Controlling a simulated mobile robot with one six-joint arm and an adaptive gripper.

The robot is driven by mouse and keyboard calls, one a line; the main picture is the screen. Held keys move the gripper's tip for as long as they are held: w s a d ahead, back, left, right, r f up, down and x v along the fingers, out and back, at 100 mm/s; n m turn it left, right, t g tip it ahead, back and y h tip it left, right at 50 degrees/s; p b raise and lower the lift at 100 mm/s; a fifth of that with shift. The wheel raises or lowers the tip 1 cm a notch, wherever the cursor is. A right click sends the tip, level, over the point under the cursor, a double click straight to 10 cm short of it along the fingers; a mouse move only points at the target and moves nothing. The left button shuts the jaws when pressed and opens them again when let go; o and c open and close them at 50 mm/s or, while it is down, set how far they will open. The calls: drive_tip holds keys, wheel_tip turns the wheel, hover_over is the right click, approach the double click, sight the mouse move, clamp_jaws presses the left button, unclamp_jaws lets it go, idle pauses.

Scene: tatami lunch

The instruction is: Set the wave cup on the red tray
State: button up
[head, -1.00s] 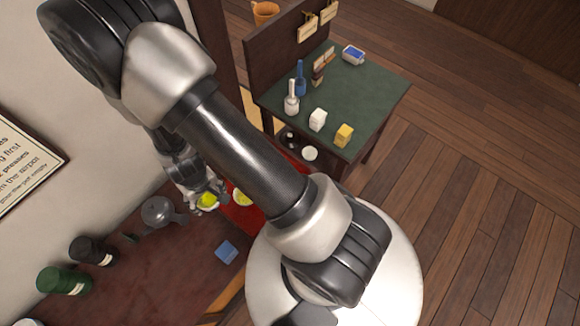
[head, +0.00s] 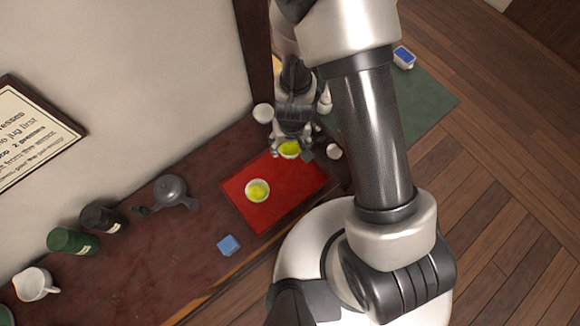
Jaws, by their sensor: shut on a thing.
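My gripper (head: 290,143) is shut on a small cup (head: 289,154) with yellow-green contents, at the far right part of the red tray (head: 288,196). The gripper hides part of this cup. I cannot make out a wave pattern on it, nor tell whether it touches the tray. Another pale cup (head: 257,190) with yellow-green contents stands on the left part of the tray, apart from the held one.
A grey teapot (head: 172,193) and a blue square item (head: 228,245) are left of the tray. Dark (head: 101,219) and green (head: 72,242) canisters and a white jug (head: 36,284) stand farther left. White round items (head: 263,113) (head: 333,151) flank the gripper.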

wheel_tip(320, 180, down, 18)
drive_tip(key=b, duration=1.4)
drive_tip(key=shift+r, duration=0.25)
drive_tip(key=shift+f+b, duration=0.2)
drive_tip(key=shift+b, duration=0.15)
drive_tip(key=o, duration=1.2)
